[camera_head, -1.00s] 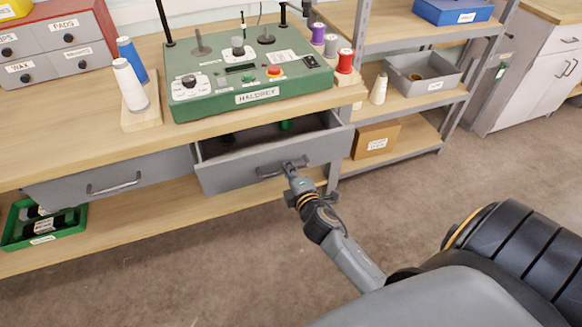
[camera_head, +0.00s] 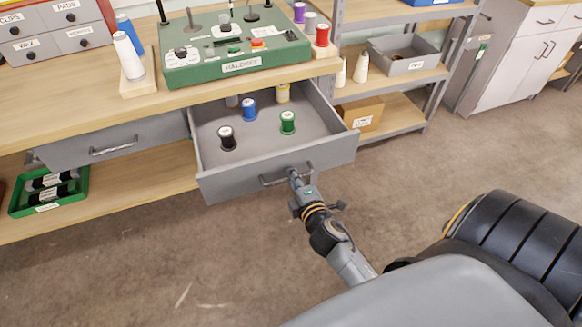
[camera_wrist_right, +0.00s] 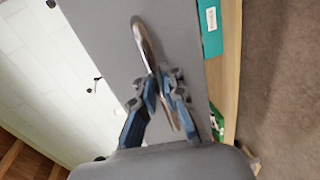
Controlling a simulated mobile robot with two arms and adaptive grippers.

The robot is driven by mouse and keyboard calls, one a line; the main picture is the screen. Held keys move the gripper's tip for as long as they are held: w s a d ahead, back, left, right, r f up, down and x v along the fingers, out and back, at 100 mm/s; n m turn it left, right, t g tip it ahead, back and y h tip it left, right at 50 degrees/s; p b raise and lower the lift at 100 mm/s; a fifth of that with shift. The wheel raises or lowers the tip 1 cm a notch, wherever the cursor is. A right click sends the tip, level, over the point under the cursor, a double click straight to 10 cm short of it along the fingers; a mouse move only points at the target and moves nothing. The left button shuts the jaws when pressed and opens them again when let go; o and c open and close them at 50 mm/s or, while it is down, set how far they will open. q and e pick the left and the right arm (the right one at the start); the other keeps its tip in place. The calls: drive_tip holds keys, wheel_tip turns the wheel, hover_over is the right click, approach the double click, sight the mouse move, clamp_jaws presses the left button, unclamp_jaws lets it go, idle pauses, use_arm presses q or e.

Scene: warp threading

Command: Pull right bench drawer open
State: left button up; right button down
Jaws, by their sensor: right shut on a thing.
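The right bench drawer (camera_head: 235,185) is grey and stands well out from under the wooden bench top in the head view. Its handle (camera_head: 270,183) is a dark metal bar on the front face. My right gripper (camera_head: 295,174) is shut on the right part of this handle. In the right wrist view, the blue fingers of my right gripper (camera_wrist_right: 163,85) close around the shiny handle bar (camera_wrist_right: 146,45) against the grey drawer front (camera_wrist_right: 100,25). Inside the drawer are several thread spools, including a black one (camera_head: 227,138), a blue one (camera_head: 249,110) and a green one (camera_head: 288,122). My left gripper is not in view.
The left bench drawer (camera_head: 75,152) is shut. A green machine (camera_head: 225,65) and spools stand on the bench top. A green bin (camera_head: 75,200) sits on the lower shelf. A shelf rack (camera_head: 425,80) stands at the right. The floor (camera_head: 180,265) before the drawer is clear.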

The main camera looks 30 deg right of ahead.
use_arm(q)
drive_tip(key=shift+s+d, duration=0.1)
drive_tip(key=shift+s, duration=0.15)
use_arm(e)
drive_tip(key=shift+r, duration=0.1)
drive_tip(key=c, duration=1.7)
unclamp_jaws()
drive_tip(key=shift+s, duration=0.1)
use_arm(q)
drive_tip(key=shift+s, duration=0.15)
use_arm(e)
drive_tip(key=v, duration=1.2)
